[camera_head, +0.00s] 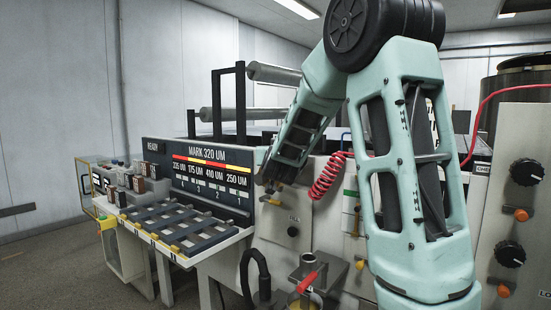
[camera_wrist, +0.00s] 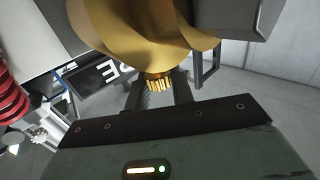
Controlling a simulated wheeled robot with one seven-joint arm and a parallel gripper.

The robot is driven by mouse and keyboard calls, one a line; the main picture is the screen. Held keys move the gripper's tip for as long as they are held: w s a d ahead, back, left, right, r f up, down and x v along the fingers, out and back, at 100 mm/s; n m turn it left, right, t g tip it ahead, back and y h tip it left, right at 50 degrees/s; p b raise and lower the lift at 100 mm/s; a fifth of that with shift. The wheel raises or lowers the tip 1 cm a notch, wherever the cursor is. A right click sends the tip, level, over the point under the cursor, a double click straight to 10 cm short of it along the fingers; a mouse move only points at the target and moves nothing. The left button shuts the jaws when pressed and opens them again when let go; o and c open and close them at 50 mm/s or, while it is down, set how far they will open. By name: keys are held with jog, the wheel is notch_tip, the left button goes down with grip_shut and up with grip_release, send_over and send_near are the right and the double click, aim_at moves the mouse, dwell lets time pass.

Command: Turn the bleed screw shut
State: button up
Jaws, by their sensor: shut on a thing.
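The bleed screw (camera_wrist: 158,83) is a small ribbed brass knob under a large, rounded brass body (camera_wrist: 145,30) in the wrist view. My gripper (camera_wrist: 158,93) has its two dark fingers on either side of the knob and is shut on it. The fingers hide the knob's sides, and its turn angle cannot be told. In the head view my gripper (camera_head: 268,182) is at the front of the machine, by a small brass fitting (camera_head: 272,200). The screw itself is not clear there.
A red coiled hose (camera_head: 328,176) hangs just right of my gripper; it also shows in the wrist view (camera_wrist: 10,95). A display panel (camera_head: 205,175) and a slotted rack (camera_head: 175,223) stand left. A red-handled valve (camera_head: 307,281) is below. Open floor lies at the far left.

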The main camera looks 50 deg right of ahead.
jog(key=m+g+h+p, duration=0.2)
jog(key=g, duration=0.1)
jog(key=shift+w+a+r, duration=0.15)
jog(key=shift+w+r, duration=0.05)
jog(key=m+g+h+p, duration=0.1)
jog(key=m+g+p, duration=0.1)
jog(key=m+g+h+p, duration=0.1)
jog(key=m+g, duration=0.1)
jog(key=g, duration=0.1)
jog(key=shift+r+h+p, duration=0.1)
jog(key=shift+h+p, duration=0.2)
jog(key=shift+p, duration=0.1)
jog(key=m+g+p, duration=0.1)
jog(key=m+g, duration=0.1)
jog(key=g, duration=0.1)
jog(key=m+g+p, duration=0.1)
jog(key=g+p, duration=0.1)
jog(key=g, duration=0.1)
jog(key=shift+m+h, duration=0.3)
jog(key=shift+m, duration=0.1)
jog(key=shift+s+d+m+g+y+p, duration=0.1)
jog(key=shift+m+g+y+p, duration=0.3)
jog(key=shift+m+g, duration=0.75)
jog(key=shift+d+m+g+y+p, duration=0.1)
jog(key=shift+m+g+y+p, duration=0.35)
jog(key=shift+g, duration=1.2)
jog(key=shift+m, duration=0.4)
jog(key=o, duration=0.9)
jog(key=shift+f, duration=0.2)
